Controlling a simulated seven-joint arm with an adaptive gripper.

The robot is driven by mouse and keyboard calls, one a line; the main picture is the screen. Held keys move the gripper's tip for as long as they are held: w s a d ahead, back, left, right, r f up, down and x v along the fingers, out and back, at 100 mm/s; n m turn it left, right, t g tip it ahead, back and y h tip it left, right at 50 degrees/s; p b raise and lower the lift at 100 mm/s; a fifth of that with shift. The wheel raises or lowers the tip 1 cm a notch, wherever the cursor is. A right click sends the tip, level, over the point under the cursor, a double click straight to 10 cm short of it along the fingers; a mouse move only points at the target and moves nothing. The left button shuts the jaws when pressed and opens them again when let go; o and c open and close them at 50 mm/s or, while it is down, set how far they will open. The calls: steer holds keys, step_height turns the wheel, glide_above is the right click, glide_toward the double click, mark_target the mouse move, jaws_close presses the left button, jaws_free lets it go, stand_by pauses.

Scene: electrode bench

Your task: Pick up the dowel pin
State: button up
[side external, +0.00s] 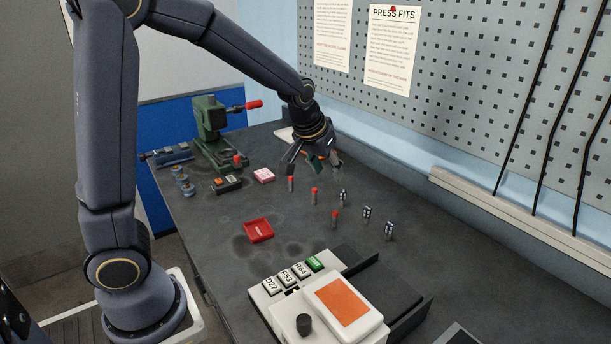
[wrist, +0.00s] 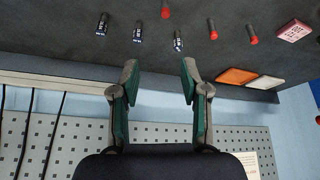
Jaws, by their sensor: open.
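Several small upright pieces stand on the dark bench. Three are grey with red tops (side external: 314,196), and three are dark with white markings (side external: 366,215). I cannot tell which of them is the dowel pin. In the wrist view the red-topped pieces (wrist: 212,30) and the marked pieces (wrist: 138,32) lie beyond my fingertips. My gripper (side external: 314,163) is open and empty, above the bench near the back wall, close to the rearmost red-topped piece (side external: 291,184). The wrist view shows my gripper (wrist: 157,72) with nothing between its green-padded fingers.
A red tray (side external: 259,230) and a pink box (side external: 264,175) sit on the bench. A green press (side external: 211,135) stands at the back left. A white device with an orange panel (side external: 342,300) fills the front. A pegboard wall (side external: 480,75) borders the right side.

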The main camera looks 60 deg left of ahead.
mark_target(334, 213)
steer(key=shift+g, duration=0.4)
steer(key=x, duration=0.8)
steer(key=s+x, duration=0.1)
steer(key=x, duration=0.4)
steer(key=shift+d+f, duration=0.1)
steer(key=shift+f, duration=0.2)
steer(key=shift+a+x, duration=0.15)
steer(key=shift+x, duration=1.4)
steer(key=shift+a+x, duration=0.15)
steer(key=shift+x, duration=1.35)
steer(key=shift+s, duration=0.1)
steer(key=shift+c, duration=0.5)
jaws_close()
